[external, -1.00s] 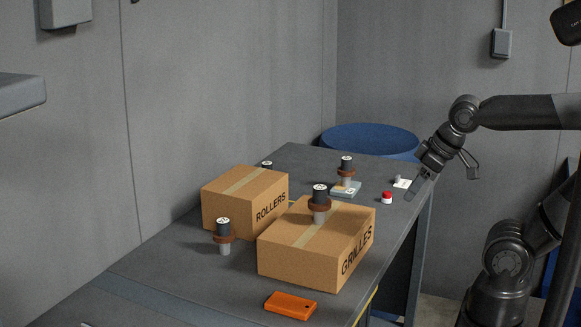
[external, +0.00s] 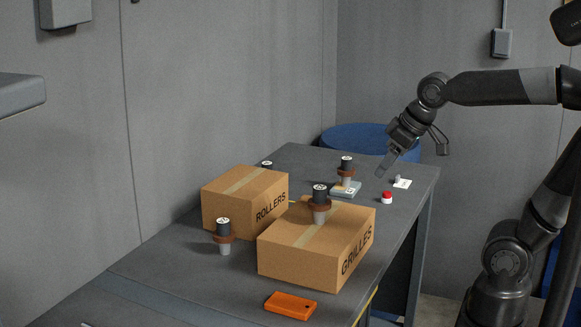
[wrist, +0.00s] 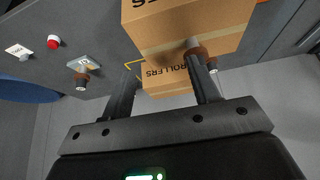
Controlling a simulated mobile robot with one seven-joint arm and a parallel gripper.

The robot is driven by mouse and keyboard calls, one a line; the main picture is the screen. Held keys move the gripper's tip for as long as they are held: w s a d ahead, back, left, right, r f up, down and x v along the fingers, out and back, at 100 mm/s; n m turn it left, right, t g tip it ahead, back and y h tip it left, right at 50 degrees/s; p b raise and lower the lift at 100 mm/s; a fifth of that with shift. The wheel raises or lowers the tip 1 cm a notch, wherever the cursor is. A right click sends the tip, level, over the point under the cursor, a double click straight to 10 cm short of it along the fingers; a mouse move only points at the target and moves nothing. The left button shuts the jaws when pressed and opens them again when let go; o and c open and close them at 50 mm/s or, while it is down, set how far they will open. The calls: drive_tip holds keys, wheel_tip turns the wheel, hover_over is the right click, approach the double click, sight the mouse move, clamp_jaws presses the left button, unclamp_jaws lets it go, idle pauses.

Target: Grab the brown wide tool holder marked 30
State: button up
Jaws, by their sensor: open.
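One (external: 320,199) stands on the GRILLES box, one (external: 223,238) on the table at left, one (external: 346,170) at a grey block. Only the top of another (external: 267,164) shows behind the ROLLERS box. My gripper (external: 386,168) is open and empty, above the table's far right part, right of the block's holder. In the wrist view, a holder (wrist: 196,50) appears by my right finger and the block's holder (wrist: 82,80) lies left of the fingers.
The ROLLERS box (external: 222,210) and GRILLES box (external: 285,258) fill the table's middle. A grey block (external: 348,190), a red-and-white button (external: 387,197) and a white card (external: 403,183) lie at the back right. An orange case (external: 290,305) lies in front. A blue drum (external: 350,137) stands behind.

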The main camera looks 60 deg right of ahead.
drive_tip(key=w+d+r, duration=0.1)
drive_tip(key=w+d, duration=0.1)
drive_tip(key=w, duration=0.4)
drive_tip(key=w+d+r, duration=0.2)
drive_tip(key=w, duration=0.5)
drive_tip(key=m+h, duration=0.1)
drive_tip(key=m, duration=0.1)
hover_over(268, 163)
drive_tip(key=s+a, duration=0.1)
drive_tip(key=s, duration=0.4)
wheel_tip(268, 163, down, 11)
drive_tip(key=x, duration=1)
drive_tip(key=shift+w+f, duration=0.2)
drive_tip(key=shift+w, duration=0.1)
drive_tip(key=shift+c, duration=0.4)
clamp_jaws()
